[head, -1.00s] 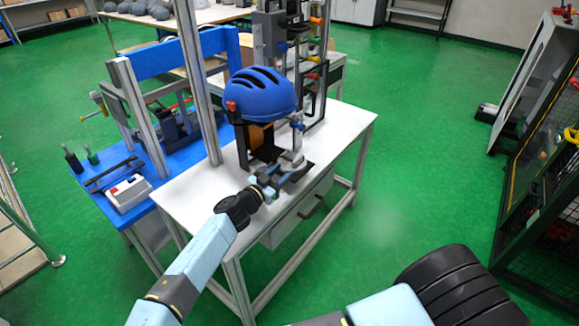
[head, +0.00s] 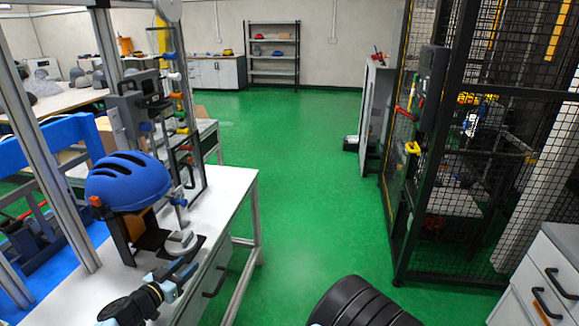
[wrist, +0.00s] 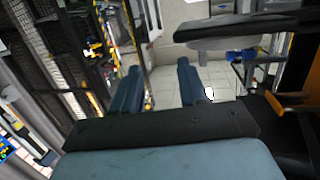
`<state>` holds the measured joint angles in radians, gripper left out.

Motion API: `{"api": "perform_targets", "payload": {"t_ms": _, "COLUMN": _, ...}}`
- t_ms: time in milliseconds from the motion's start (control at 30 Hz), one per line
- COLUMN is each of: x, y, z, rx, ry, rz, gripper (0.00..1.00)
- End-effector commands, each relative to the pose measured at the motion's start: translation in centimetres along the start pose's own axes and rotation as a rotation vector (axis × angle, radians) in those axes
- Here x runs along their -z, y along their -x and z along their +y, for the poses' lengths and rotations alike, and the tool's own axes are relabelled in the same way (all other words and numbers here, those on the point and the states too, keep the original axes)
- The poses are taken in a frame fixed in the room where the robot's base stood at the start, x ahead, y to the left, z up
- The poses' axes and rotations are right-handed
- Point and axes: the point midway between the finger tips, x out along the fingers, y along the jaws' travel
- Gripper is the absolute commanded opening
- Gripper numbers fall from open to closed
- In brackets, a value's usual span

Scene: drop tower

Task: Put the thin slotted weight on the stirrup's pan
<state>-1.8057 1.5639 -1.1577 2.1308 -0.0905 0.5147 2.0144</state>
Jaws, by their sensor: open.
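A grey round piece (head: 182,242), which looks like a slotted weight or pan, sits on the bench beside the blue helmet (head: 128,181). Its slot and thickness are too small to tell. My gripper (head: 180,270) is just in front of and below it, at the bench's near side. In the wrist view my gripper (wrist: 157,76) shows two blue fingers apart with nothing between them. A dark disc (wrist: 240,31) shows nearly edge-on above and right of the fingers; I cannot tell whether it is weight or pan. The stirrup is not clearly distinguishable.
The white bench (head: 225,190) carries an upright rig (head: 150,105) behind the helmet. An orange bracket (wrist: 292,101) is close at right in the wrist view. A mesh cage (head: 450,160) and drawer cabinet (head: 545,275) stand right.

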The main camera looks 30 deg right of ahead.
Motion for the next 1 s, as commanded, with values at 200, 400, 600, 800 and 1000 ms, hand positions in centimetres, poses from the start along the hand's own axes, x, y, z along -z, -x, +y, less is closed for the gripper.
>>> {"api": "perform_targets", "payload": {"t_ms": 200, "x": -0.6, "y": -2.4, "z": 2.7, "rx": -0.134, "ry": 0.086, "rz": -0.149, "gripper": 0.43}}
{"api": "perform_targets", "payload": {"t_ms": 400, "x": -1.0, "y": -3.9, "z": 5.4, "rx": -0.246, "ry": 0.175, "rz": -0.326, "gripper": 0.43}}
{"api": "perform_targets", "payload": {"t_ms": 600, "x": -0.9, "y": -4.5, "z": 7.7, "rx": -0.321, "ry": 0.255, "rz": -0.522, "gripper": 0.43}}
{"api": "perform_targets", "payload": {"t_ms": 800, "x": 0.1, "y": -4.5, "z": 9.4, "rx": -0.35, "ry": 0.318, "rz": -0.721, "gripper": 0.43}}
{"api": "perform_targets", "payload": {"t_ms": 1000, "x": 1.9, "y": -4.1, "z": 10.6, "rx": -0.332, "ry": 0.362, "rz": -0.912, "gripper": 0.43}}
